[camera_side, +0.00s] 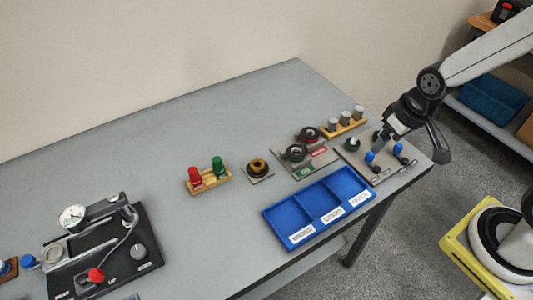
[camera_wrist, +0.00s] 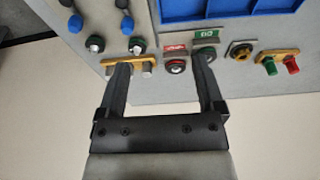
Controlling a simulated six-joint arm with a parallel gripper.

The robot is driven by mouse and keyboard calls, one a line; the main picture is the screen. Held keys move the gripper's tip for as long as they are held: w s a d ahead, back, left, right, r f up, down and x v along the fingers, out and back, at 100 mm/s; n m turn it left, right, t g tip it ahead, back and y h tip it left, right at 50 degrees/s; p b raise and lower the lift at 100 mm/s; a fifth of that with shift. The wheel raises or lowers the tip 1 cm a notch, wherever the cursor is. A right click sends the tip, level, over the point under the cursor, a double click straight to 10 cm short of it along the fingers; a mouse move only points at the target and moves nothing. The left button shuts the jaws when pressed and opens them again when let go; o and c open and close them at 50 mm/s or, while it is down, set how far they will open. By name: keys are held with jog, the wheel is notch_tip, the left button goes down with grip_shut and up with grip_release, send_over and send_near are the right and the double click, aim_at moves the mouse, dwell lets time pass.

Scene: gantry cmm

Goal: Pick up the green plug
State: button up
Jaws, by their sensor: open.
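The green plug (camera_side: 217,166) stands upright in a small wooden holder (camera_side: 209,183), to the right of a red plug (camera_side: 195,174). In the wrist view the green plug (camera_wrist: 291,65) is at the far right, beside the red plug (camera_wrist: 269,67). My gripper (camera_side: 380,138) is above the right end of the table, far from the green plug. In the wrist view my gripper (camera_wrist: 161,68) has its two fingers wide apart with nothing held between them.
A blue three-compartment tray (camera_side: 318,207) lies near the front edge. A brass ring piece (camera_side: 258,168), ring gauges (camera_side: 297,153) and a wooden rack of grey pins (camera_side: 344,123) stand between. A dial gauge fixture (camera_side: 100,245) is at left. The table's back middle is clear.

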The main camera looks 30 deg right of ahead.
jog(key=w, duration=0.1)
jog(key=n+y, duration=0.3)
jog(key=n, duration=0.6)
send_near(218, 159)
jog(key=shift+t, duration=0.3)
jog(key=x, duration=0.5)
jog(key=shift+s+a, duration=0.2)
jog(key=shift+s, duration=0.1)
jog(key=shift+x, duration=1.25)
jog(key=shift+x, duration=2.6)
jog(key=shift+d, duration=0.15)
jog(key=shift+c, duration=0.2)
grip_shut()
